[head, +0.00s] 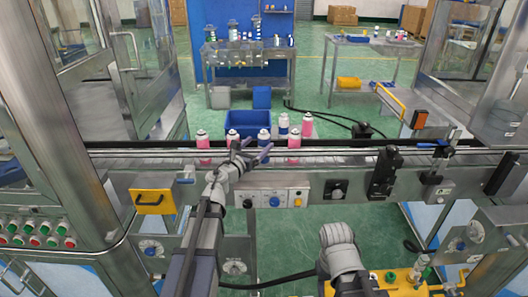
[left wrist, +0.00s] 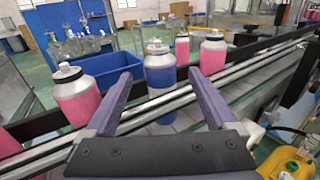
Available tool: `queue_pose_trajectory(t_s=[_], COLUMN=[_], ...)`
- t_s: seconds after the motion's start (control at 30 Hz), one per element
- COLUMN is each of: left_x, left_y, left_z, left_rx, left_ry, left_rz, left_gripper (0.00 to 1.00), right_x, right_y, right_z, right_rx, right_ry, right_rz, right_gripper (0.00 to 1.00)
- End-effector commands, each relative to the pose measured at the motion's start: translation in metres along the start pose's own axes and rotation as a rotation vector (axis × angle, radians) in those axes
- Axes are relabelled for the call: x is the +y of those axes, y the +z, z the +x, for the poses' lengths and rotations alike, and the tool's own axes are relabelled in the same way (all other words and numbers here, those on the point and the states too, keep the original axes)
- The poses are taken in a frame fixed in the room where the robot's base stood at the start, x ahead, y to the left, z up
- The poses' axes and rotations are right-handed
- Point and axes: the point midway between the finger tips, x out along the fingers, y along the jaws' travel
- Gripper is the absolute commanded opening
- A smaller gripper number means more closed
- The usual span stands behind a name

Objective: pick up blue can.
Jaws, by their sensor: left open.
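The blue can (head: 264,137) stands upright in the row of cans at the conveyor, with a silvery top. In the left wrist view the blue can (left wrist: 160,74) shows ahead, between the two spread fingers. My left gripper (head: 258,151) is open and empty, just on the near side of the can. The fingertips look close to the can, but I cannot tell whether they touch it.
Pink cans stand to the left (left wrist: 78,96) and right (left wrist: 213,53) of the blue can. A blue bin (head: 246,119) lies behind the conveyor (head: 330,160). Metal rails run along the conveyor.

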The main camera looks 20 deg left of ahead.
Motion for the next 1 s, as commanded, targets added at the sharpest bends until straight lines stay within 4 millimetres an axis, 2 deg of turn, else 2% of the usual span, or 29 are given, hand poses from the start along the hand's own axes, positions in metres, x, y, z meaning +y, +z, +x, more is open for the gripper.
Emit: queue_pose_trajectory(t_s=[0.3, 0.53, 1.0], left_x=[0.000, -0.001, -0.001], left_y=[-0.004, -0.004, -0.004], left_z=[0.045, 0.045, 0.045], left_rx=[0.000, 0.000, 0.000], left_ry=[0.000, 0.001, 0.000], left_rz=[0.000, -0.001, -0.001], left_gripper=[0.90, 0.90, 0.39], right_x=[0.000, 0.000, 0.000], right_y=[0.000, 0.000, 0.000], right_z=[0.004, 0.004, 0.004], right_rx=[0.000, 0.000, 0.000], right_ry=[0.000, 0.000, 0.000], right_rz=[0.000, 0.000, 0.000], right_gripper=[0.50, 0.50, 0.50])
